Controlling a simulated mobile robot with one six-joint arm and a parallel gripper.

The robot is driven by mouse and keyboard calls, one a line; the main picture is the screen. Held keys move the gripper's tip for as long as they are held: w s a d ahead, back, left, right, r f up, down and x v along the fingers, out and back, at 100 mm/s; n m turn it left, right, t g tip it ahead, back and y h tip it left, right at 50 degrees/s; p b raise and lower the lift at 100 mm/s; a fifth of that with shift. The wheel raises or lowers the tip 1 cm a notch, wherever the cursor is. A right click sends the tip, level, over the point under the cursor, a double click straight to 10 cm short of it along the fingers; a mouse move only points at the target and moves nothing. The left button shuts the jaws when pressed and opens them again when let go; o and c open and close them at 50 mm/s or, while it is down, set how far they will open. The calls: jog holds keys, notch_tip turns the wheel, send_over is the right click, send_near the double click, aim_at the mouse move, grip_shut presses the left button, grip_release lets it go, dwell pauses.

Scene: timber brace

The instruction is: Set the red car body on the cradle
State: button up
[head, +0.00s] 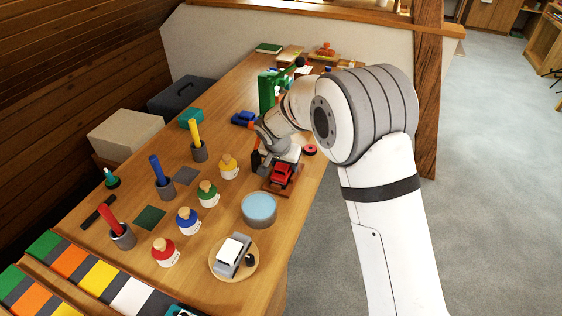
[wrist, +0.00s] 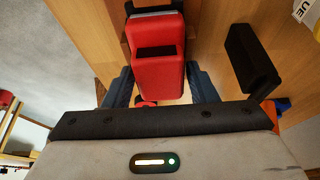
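The red car body (head: 284,173) is at the right side of the bench in the head view, over a flat brown wooden base (head: 270,190) that looks like the cradle. My gripper (head: 279,160) is above it, pointing down. In the wrist view the red car body (wrist: 158,68) fills the space between my two dark blue fingers (wrist: 160,84). Both fingers lie close against its sides, so my gripper looks shut on it. I cannot tell whether the body's underside touches the base.
A black upright block (wrist: 252,60) stands beside my gripper. A red-and-black wheel-like disc (head: 310,149), a light blue round tub (head: 259,209), a yellow-labelled bottle (head: 229,166) and a green stand (head: 268,92) are around. The bench's right edge is close.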

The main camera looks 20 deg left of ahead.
jog(key=o, duration=0.3)
jog(key=shift+r, duration=0.1)
jog(key=v, duration=1.2)
jog(key=s+d+r, duration=0.2)
jog(key=d, duration=0.6)
jog(key=s+d+r+g, duration=0.1)
jog(key=s+d+r, duration=0.1)
jog(key=d, duration=0.6)
jog(key=s+d+r, duration=0.2)
jog(key=s+d, duration=0.1)
jog(key=d, duration=0.4)
jog(key=s+d+f+g, duration=0.1)
jog(key=s+d+f, duration=0.1)
jog(key=s+d, duration=1)
jog(key=s, duration=0.4)
jog(key=shift+n, duration=0.4)
